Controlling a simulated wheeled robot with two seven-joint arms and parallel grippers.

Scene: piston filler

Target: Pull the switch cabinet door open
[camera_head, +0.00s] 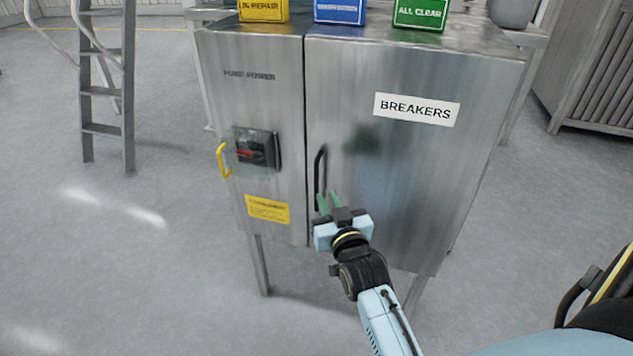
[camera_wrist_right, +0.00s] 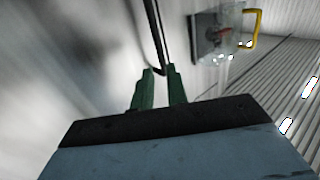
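The steel switch cabinet has a wide right door (camera_head: 400,170) labelled BREAKERS (camera_head: 417,109); it looks shut against its frame. A black upright bar handle (camera_head: 319,168) is on that door's left edge and also shows in the right wrist view (camera_wrist_right: 156,30). My right gripper (camera_head: 329,199) is at the handle's lower end. In the right wrist view its two green fingers (camera_wrist_right: 161,88) are apart, with the handle's lower end at the gap between their tips. I see no clear contact with the bar. My left gripper is not in view.
The narrow left panel (camera_head: 275,120) carries a red switch in a clear cover (camera_head: 252,149) and a yellow handle (camera_head: 222,160). Yellow, blue and green (camera_head: 421,13) signs stand on top. A ladder (camera_head: 104,90) is at left. The floor before the cabinet is clear.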

